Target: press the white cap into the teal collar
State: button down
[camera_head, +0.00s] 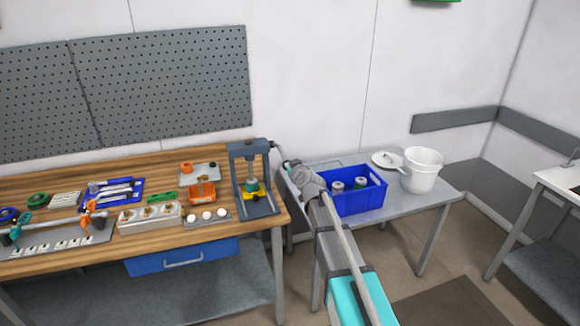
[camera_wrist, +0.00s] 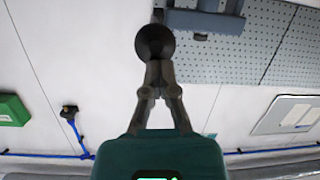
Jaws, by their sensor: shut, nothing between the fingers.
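The grey press (camera_head: 238,170) stands at the right end of the wooden bench. A small teal-green piece, seemingly the teal collar (camera_head: 253,187), sits in a yellow holder under its ram; whether a white cap is on it is too small to tell. Several round white pieces, seemingly caps, lie on a small tray (camera_head: 183,222) left of the press. The press lever ends in a black ball knob (camera_wrist: 155,43). My gripper (camera_wrist: 158,66) is shut and empty, its fingertips at the knob; contact cannot be told. The fingertips are unclear in the head view.
A blue crate (camera_head: 362,202) with several containers and a white bucket (camera_head: 422,170) stand on the grey side table (camera_head: 400,208). Orange parts (camera_head: 203,190), tools and fixtures crowd the wooden bench (camera_head: 235,225) left of the press. A pegboard (camera_head: 160,85) hangs behind.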

jog(key=shift+w+a+r, duration=0.1)
jog(key=shift+w+a, duration=0.05)
jog(key=shift+w, duration=0.05)
jog(key=shift+s+r+p, duration=0.95)
jog(key=shift+r+p, duration=0.85)
jog(key=shift+p, duration=0.3)
jog(key=s+d+f+b, duration=0.2)
jog(key=s+f+b, duration=0.4)
jog(key=s+b, duration=0.1)
jog(key=shift+d+f, duration=0.3)
jog(key=shift+f, duration=0.1)
jog(key=shift+s, duration=0.1)
